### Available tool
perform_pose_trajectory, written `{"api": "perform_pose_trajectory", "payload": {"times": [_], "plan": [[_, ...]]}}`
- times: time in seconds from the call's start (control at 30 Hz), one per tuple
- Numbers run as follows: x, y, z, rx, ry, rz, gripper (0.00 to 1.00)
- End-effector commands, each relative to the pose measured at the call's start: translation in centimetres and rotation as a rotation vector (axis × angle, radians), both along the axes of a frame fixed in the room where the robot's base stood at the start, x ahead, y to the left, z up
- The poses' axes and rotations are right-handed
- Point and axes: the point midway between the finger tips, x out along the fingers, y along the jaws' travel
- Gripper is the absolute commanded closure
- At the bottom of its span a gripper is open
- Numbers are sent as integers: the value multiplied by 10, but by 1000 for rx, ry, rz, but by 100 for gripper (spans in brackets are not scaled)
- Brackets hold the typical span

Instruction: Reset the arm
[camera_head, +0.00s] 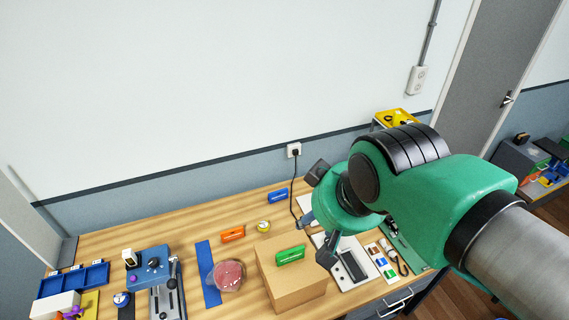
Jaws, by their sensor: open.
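My green and black arm reaches in from the right edge of the head view. My gripper (315,239) hangs over the right part of the wooden table (150,235), its dark fingers apart. It is open, and nothing shows between the fingers. A cardboard box (292,287) with a green clamp-like piece (290,255) on top stands just left of and below the gripper in the picture. The arm hides part of the table's right end.
A blue machine (150,270) and a blue tray (75,280) stand at the left. An orange piece (232,234), a blue piece (278,195) and a pinkish round bundle (228,275) lie mid-table. A white device (350,267) lies near the gripper. A wall outlet (294,149) has a cable.

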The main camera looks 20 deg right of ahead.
Motion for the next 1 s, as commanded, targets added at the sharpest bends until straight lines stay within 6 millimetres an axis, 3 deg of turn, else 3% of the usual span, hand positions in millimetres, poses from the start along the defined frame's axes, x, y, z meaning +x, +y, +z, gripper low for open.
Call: {"api": "perform_pose_trajectory", "payload": {"times": [0.27,0.7,1.0], "plan": [[0,0,-30,0,0,-1,57],[0,0,-107,0,0,-1,57],[0,0,-131,0,0,-1,57]]}}
